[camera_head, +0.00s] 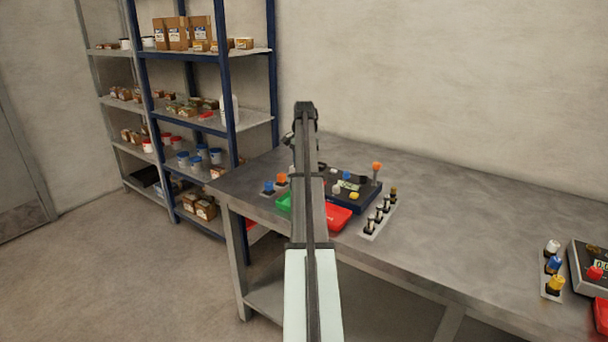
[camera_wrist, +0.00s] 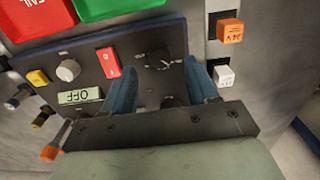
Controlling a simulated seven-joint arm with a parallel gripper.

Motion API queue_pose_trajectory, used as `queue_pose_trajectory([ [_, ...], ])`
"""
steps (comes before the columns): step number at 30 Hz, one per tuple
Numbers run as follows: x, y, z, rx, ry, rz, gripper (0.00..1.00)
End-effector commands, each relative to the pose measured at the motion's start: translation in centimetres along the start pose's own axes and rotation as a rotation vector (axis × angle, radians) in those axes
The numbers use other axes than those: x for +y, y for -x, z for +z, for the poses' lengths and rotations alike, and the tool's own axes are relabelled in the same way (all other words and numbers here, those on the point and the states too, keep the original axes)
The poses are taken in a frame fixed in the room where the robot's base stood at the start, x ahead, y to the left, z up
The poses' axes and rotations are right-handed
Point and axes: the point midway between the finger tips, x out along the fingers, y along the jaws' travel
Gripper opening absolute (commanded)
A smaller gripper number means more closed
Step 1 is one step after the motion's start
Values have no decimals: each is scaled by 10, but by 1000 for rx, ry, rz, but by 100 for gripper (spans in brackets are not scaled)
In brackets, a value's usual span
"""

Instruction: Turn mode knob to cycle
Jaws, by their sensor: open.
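The control box (camera_head: 368,199) lies on the workbench, partly hidden behind my arm in the head view. Its dark panel (camera_wrist: 88,78) fills much of the wrist view, upside down. A black round knob (camera_wrist: 158,59) with pale marks around it sits on the panel; it looks like the mode knob, but its labels are too blurred to read. My gripper (camera_wrist: 160,72) is open, its two blue fingers pointing at the panel on either side of the knob's area, with no clear contact. A small display (camera_wrist: 80,96) reads OFF.
The panel also carries a red switch (camera_wrist: 108,63), a grey knob (camera_wrist: 68,70) and a yellow button (camera_wrist: 38,77). An orange-tipped lever (camera_wrist: 50,153) stands at the box's edge. Green (camera_wrist: 110,8) and red (camera_wrist: 38,16) trays lie close by. The bench middle (camera_head: 460,225) is clear.

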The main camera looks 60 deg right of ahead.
Motion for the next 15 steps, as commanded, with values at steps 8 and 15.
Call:
queue_pose_trajectory([
  [8, 0, -34, 0, -1, 0, 1, 58],
  [15, 0, -41, 0, 0, 0, 0, 58],
])
